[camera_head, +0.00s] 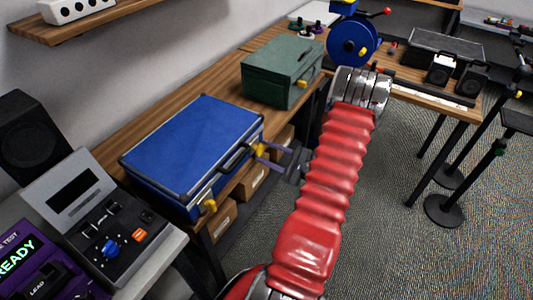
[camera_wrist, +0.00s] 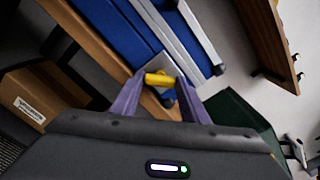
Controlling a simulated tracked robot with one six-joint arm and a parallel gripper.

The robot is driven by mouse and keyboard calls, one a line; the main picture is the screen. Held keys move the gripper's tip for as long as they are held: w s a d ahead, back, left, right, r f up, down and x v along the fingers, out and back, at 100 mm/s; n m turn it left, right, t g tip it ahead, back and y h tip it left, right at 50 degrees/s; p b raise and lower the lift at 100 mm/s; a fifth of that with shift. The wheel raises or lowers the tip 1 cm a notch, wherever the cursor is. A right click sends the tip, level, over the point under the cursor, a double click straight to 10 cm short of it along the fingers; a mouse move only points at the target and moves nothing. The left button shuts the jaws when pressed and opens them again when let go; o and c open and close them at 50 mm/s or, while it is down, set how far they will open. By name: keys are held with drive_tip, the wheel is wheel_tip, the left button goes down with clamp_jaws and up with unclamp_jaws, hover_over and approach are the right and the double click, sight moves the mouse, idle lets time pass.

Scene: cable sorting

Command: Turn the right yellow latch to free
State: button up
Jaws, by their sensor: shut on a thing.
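The blue case (camera_head: 193,150) lies closed on the wooden bench, with a black handle on its front. Its right yellow latch (camera_head: 260,149) is at the front right corner, and its left yellow latch (camera_head: 209,206) is at the front left. My gripper (camera_head: 266,152) reaches the right latch from the front. In the wrist view, the purple fingers of my gripper (camera_wrist: 161,80) are shut on the yellow latch (camera_wrist: 158,78), one on each side. The blue case (camera_wrist: 122,35) fills the upper middle there. The fingers partly cover the latch.
A green case (camera_head: 283,72) stands behind the blue case on the bench. A grey tester with knobs (camera_head: 95,215) stands at the near left. Cardboard boxes (camera_head: 252,178) sit below the bench top. Open floor lies to the right.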

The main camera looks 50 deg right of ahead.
drive_tip(key=n, duration=0.4)
drive_tip(key=shift+a+f+n, duration=0.15)
drive_tip(key=shift+n, duration=0.15)
drive_tip(key=n, duration=0.4)
drive_tip(key=shift+a+f+n, duration=0.1)
drive_tip(key=shift+f+n, duration=0.05)
drive_tip(key=shift+n, duration=0.25)
drive_tip(key=o, duration=0.8)
drive_tip(key=shift+c, duration=0.2)
drive_tip(key=o, duration=0.3)
drive_tip(key=shift+s, duration=0.1)
drive_tip(key=s+d, duration=0.1)
drive_tip(key=s, duration=1.2)
drive_tip(key=shift+s+d, duration=0.25)
drive_tip(key=shift+s, duration=0.05)
